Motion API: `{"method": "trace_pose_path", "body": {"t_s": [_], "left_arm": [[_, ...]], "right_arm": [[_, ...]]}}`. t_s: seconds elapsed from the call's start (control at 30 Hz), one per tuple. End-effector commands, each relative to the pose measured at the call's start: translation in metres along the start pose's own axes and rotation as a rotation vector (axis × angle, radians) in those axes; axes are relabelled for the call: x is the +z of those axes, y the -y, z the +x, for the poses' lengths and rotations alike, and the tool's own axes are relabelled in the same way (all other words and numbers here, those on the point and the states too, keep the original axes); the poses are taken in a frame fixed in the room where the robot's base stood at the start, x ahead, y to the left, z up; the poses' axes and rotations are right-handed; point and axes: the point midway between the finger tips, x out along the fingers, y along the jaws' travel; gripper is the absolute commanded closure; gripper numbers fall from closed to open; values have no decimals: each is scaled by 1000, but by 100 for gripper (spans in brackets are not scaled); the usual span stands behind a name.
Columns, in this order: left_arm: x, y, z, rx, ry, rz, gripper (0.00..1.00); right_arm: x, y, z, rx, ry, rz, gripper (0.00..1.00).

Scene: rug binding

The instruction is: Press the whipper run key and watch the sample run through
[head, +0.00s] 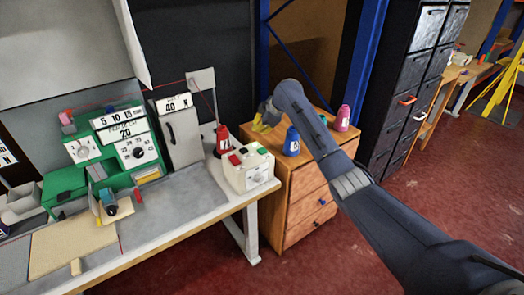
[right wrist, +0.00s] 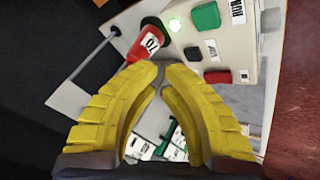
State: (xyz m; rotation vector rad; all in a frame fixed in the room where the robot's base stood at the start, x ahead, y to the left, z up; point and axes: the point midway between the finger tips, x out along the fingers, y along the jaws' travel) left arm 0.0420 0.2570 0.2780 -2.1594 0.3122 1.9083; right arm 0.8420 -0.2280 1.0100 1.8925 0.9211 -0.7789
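A cream control box (head: 246,172) stands at the right end of the bench, with a red key (head: 235,159) and a green key (head: 262,150) on top. In the right wrist view the green key (right wrist: 205,17), red key (right wrist: 217,76), a black key (right wrist: 193,53) and a pale lit lamp (right wrist: 175,25) show; their small labels are hard to read. The green machine (head: 125,150) with dials stands left. My left gripper is out of view.
A red cone (head: 222,141) stands just behind the box. A grey panel marked 40 N (head: 180,135) is left of it. A wooden drawer cabinet (head: 300,190) carries a blue bottle (head: 292,141) and a pink bottle (head: 342,118). The grey bench top before the panel is clear.

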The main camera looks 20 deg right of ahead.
Motion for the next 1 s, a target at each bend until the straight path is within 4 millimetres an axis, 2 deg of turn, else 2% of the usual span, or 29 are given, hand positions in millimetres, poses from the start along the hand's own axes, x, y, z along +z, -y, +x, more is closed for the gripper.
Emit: {"method": "trace_pose_path", "body": {"t_s": [0.2,0.5,1.0], "left_arm": [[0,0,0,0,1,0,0],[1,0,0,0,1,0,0],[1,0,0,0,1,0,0]], "right_arm": [[12,12,22,-2,0,2,100],[24,24,44,-1,1,1,100],[30,29,55,0,1,0,100]]}}
